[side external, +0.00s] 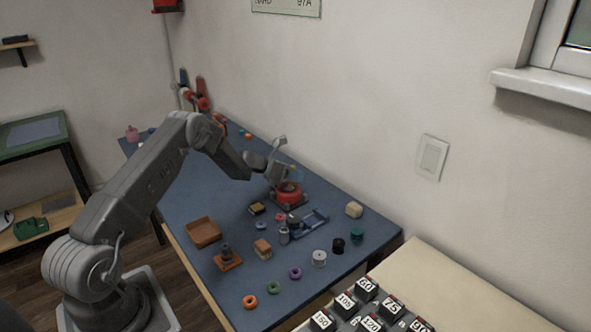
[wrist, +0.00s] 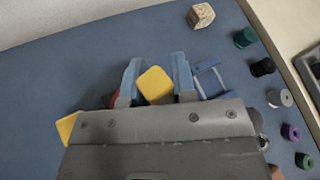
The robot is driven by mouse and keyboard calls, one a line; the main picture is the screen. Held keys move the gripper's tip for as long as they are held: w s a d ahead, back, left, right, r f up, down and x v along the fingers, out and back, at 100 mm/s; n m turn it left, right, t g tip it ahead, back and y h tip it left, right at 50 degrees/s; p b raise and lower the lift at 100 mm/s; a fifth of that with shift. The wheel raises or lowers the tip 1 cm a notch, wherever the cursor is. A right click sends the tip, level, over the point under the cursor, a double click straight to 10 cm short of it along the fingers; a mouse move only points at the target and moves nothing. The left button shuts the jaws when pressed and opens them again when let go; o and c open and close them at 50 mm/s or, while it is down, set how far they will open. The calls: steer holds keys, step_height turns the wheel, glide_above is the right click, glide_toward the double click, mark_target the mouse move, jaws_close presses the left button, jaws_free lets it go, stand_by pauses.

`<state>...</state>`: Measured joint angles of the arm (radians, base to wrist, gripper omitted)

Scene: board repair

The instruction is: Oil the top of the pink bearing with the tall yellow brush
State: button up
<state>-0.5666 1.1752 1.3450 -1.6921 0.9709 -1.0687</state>
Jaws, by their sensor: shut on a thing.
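My gripper (side external: 283,176) is over the red round fixture (side external: 290,196) at the back of the blue table in the side view. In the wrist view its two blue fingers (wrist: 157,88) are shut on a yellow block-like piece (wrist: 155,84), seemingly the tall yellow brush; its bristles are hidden. A second yellow piece (wrist: 68,127) shows left of the gripper body. A small pink ring-like part (side external: 280,217) lies in front of the fixture, and a pink knobbed part (side external: 132,132) stands at the far left end. I cannot tell which is the bearing.
A blue cradle (side external: 310,224) lies right of the fixture, with a beige block (side external: 354,209) beyond it. Green (side external: 357,236), black (side external: 338,245) and white (side external: 319,258) spools stand toward the right. A brown tray (side external: 204,232) is near the front edge. The wall runs close behind.

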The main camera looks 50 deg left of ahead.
steer(key=shift+f, duration=0.55)
steer(key=shift+a+f, duration=0.15)
steer(key=shift+f, duration=0.1)
steer(key=shift+w+a+f, duration=0.1)
steer(key=shift+a+f, duration=0.05)
steer(key=shift+a, duration=0.85)
steer(key=shift+a+f, duration=0.1)
steer(key=shift+a, duration=0.85)
steer(key=d, duration=0.4)
steer(key=shift+d+r, duration=0.1)
step_height(320, 180, up, 8)
